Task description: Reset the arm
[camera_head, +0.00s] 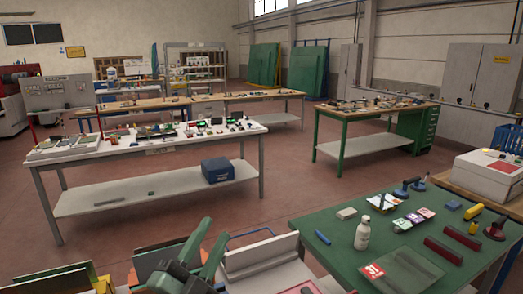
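My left gripper (217,231) is at the bottom of the head view, left of centre. Its two grey-green fingers point up and to the right with a gap between them, and I see nothing held there. It is in front of a pale grey slanted panel (262,258) and left of the green-topped table (335,262). My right gripper is not in view.
A white workbench (150,150) with small items stands beyond. Reddish floor (270,195) lies clear between them.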

